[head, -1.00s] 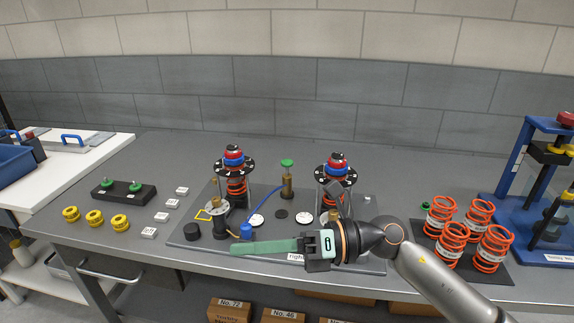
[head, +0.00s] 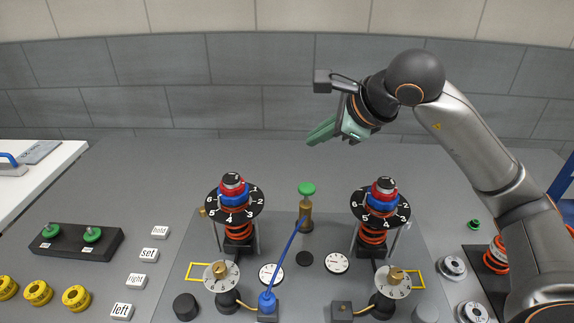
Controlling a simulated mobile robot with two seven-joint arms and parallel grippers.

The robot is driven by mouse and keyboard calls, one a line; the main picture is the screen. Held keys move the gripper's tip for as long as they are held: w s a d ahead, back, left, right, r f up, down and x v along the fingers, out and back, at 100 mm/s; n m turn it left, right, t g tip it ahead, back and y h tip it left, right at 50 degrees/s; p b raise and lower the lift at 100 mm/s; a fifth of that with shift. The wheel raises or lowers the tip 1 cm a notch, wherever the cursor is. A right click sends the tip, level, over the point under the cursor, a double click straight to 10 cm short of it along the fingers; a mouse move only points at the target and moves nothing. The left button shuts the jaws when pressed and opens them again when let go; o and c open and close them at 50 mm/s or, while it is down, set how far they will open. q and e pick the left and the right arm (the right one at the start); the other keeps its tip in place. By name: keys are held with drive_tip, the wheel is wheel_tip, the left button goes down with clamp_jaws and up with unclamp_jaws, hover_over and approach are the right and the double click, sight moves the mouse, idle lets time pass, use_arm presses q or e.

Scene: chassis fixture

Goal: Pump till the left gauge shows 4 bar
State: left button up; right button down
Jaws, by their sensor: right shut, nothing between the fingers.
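The pump (head: 305,214) is a brass cylinder with a green knob (head: 306,188) on top, upright at the back middle of the grey plate. A blue hose (head: 284,262) runs from it to a blue connector (head: 267,302) at the left unit. The left gauge (head: 271,274) is a small white dial lying on the plate; its reading is too small to tell. A second white gauge (head: 337,263) is right of it. My right gripper (head: 322,132) is shut and empty, raised above and behind the pump, apart from it. My left gripper is out of view.
Two spring units with numbered black discs (head: 237,203) (head: 381,204) flank the pump. Numbered white dials with brass knobs (head: 221,275) (head: 391,280) stand in front. Label blocks (head: 148,255), yellow rings (head: 38,292) and a black holder (head: 80,243) are left. Bare table lies behind the plate.

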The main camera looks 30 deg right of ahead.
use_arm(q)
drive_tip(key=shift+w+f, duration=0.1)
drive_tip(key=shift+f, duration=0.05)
use_arm(e)
drive_tip(key=shift+w+r, duration=0.1)
drive_tip(key=shift+w, duration=0.25)
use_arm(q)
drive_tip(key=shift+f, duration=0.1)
